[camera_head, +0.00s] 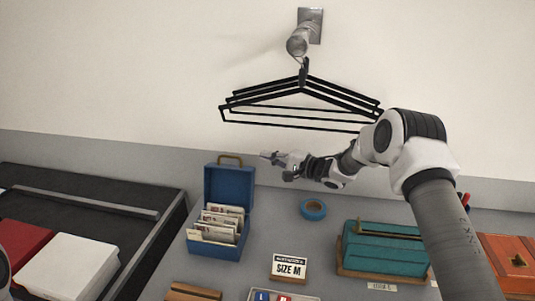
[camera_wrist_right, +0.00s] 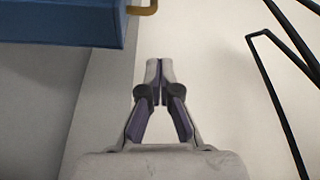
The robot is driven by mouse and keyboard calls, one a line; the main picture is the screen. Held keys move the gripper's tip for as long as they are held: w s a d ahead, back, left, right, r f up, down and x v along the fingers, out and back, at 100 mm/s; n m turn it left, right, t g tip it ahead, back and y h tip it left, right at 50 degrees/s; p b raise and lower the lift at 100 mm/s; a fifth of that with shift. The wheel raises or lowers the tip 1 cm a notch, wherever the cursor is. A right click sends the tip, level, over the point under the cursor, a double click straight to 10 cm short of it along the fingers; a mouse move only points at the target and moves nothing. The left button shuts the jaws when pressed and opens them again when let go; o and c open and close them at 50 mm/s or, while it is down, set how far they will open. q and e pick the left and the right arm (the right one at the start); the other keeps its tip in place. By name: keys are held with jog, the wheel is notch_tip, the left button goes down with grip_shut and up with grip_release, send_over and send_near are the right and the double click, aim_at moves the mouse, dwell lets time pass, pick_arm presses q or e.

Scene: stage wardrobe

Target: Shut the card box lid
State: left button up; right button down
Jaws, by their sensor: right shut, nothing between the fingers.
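The blue card box (camera_head: 215,244) stands on the grey table with its lid (camera_head: 230,186) open and upright at the back. Cards (camera_head: 220,223) fill the box, and a brass-coloured handle (camera_head: 230,158) sits on the lid's top edge. My right gripper (camera_head: 266,155) is shut and empty, just right of the lid near its top and apart from it. In the right wrist view the gripper's fingertips (camera_wrist_right: 154,64) meet, with part of the blue lid (camera_wrist_right: 60,22) at upper left. My left gripper is out of view.
Black hangers (camera_head: 300,105) hang from a wall hook above my right arm. A blue tape roll (camera_head: 313,209), a SIZE M sign (camera_head: 289,267) and a teal box (camera_head: 385,250) stand to the right. A dark case (camera_head: 90,215) lies left.

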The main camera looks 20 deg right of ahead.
jog(key=w+d+f+p+x, duration=0.1)
jog(key=p+x, duration=0.1)
jog(key=x, duration=0.6)
jog(key=s, duration=0.1)
jog(key=s+a+p, duration=0.1)
jog(key=s+a+r+p, duration=0.1)
jog(key=s, duration=0.1)
jog(key=shift+s, duration=0.15)
jog(key=shift+f, duration=0.15)
jog(key=shift+a, duration=0.1)
jog(key=shift+a, duration=0.1)
